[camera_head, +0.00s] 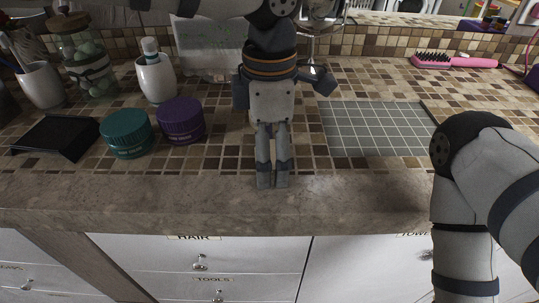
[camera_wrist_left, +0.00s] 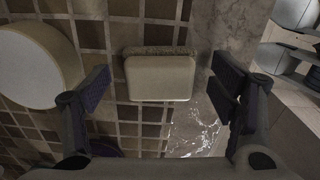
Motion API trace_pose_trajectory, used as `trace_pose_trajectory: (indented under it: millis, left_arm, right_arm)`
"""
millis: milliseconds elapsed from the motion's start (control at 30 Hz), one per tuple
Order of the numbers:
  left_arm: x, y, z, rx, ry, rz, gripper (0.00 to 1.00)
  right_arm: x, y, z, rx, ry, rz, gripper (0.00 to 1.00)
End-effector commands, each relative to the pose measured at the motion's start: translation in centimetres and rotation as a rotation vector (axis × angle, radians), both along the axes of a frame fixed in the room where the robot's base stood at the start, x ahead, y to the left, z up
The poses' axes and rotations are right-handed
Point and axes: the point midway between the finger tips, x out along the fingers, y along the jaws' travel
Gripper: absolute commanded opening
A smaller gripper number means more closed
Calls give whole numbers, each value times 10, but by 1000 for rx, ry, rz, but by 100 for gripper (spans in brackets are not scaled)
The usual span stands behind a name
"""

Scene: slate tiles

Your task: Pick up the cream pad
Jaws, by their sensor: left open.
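The cream pad (camera_wrist_left: 160,78) shows in the left wrist view as a pale rounded block with a rough grey-brown strip along its upper edge. It lies on the brown tiles near the smooth stone edge. My left gripper (camera_head: 272,183) points down over the front of the counter in the head view. In the wrist view its two fingers stand wide apart, one on each side of the pad, with nothing held between them. I cannot make out the pad in the head view, where the gripper likely covers it. My right gripper is out of view.
A teal jar (camera_head: 126,133) and a purple jar (camera_head: 181,121) stand to the left, beside a black tray (camera_head: 54,137). A white cup (camera_head: 155,78) is behind them. A grey grid mat (camera_head: 375,129) lies to the right, with a pink brush (camera_head: 455,62) farther back.

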Motion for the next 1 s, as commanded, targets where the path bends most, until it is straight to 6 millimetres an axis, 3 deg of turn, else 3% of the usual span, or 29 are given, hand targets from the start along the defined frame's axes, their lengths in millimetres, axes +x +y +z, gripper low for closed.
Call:
trace_pose_trajectory:
  millis: [33,200,567,700,900,1000]
  left_arm:
    - [0,0,0,0,0,0,72]
    - [0,0,0,0,0,0,36]
    - [0,0,5,0,0,0,35]
    - [1,0,33,-2,-3,1,35]
    - [-40,-24,92,0,-13,-4,35]
    - [-67,-39,108,2,-12,-7,35]
  right_arm:
    - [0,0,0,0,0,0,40]
    - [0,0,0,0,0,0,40]
    - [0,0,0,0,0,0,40]
    - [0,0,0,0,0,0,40]
    - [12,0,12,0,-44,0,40]
    - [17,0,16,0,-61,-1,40]
